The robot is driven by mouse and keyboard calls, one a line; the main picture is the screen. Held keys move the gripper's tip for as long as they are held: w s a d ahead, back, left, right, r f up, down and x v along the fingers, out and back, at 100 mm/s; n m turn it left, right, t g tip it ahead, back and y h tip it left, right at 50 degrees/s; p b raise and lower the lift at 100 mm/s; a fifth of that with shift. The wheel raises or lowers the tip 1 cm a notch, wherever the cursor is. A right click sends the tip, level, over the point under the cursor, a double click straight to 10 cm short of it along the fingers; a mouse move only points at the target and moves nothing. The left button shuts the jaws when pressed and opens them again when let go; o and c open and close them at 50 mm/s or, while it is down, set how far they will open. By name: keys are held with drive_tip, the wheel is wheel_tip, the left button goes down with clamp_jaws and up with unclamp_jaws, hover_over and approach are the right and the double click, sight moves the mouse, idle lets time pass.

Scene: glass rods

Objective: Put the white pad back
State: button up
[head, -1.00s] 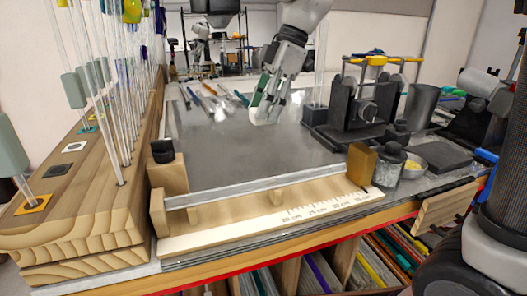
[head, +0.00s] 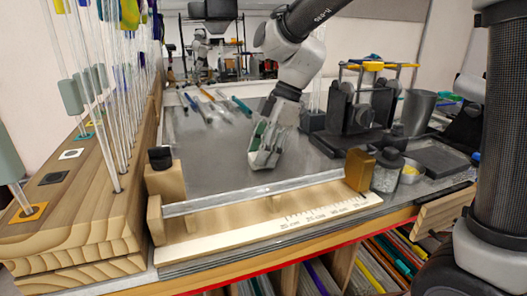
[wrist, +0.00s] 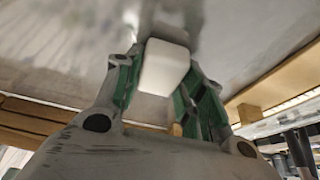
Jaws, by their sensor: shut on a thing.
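My gripper (head: 264,158) is over the grey metal bench top, behind the wooden ruler fixture. In the wrist view, the white pad (wrist: 164,68) is a small rounded block between my green-lined fingers (wrist: 160,95), which are shut on it. In the head view the pad is a pale patch at the fingertips, mostly hidden by them. Whether it touches the bench is unclear. On the wooden rack (head: 80,225) at left is a white square mark (head: 70,153) with a dark centre and no rod standing in it.
Upright glass rods (head: 117,120) crowd the rack, some bearing grey-green blocks (head: 72,97). A low bar (head: 250,195) crosses the ruler fixture in front of my gripper. A dark clamp device (head: 355,115) and a jar (head: 387,170) stand right. Coloured rods (head: 220,103) lie behind.

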drive_tip(key=shift+f, duration=0.1)
drive_tip(key=o, duration=0.9)
drive_tip(key=v, duration=1.2)
drive_tip(key=shift+d, duration=0.1)
